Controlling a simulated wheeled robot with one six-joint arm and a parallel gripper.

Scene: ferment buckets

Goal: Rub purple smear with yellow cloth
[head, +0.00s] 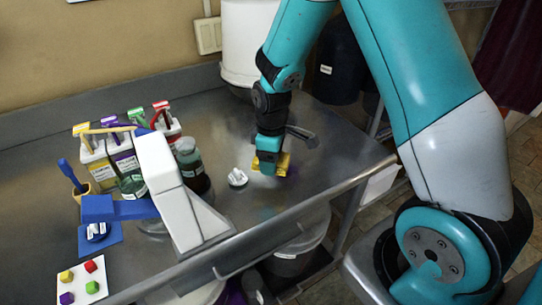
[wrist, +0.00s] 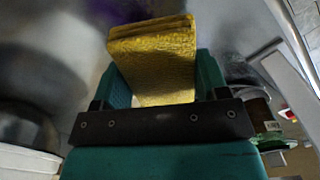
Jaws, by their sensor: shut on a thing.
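The yellow cloth (head: 284,164) is a folded, block-like pad in my gripper (head: 268,162), low over the steel counter. In the wrist view, the cloth (wrist: 153,55) sits between the two teal fingers of my gripper (wrist: 162,80), which are shut on it. In the head view my gripper and the cloth mostly hide that spot. I cannot tell whether the cloth touches the counter.
A small white labelled piece (head: 237,178) lies left of my gripper, and a dark tap-like fitting (head: 302,137) lies right. Jars (head: 191,165), a white-and-blue device (head: 168,190) and a card with coloured cubes (head: 82,281) stand further left. The counter's front edge (head: 300,212) is near.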

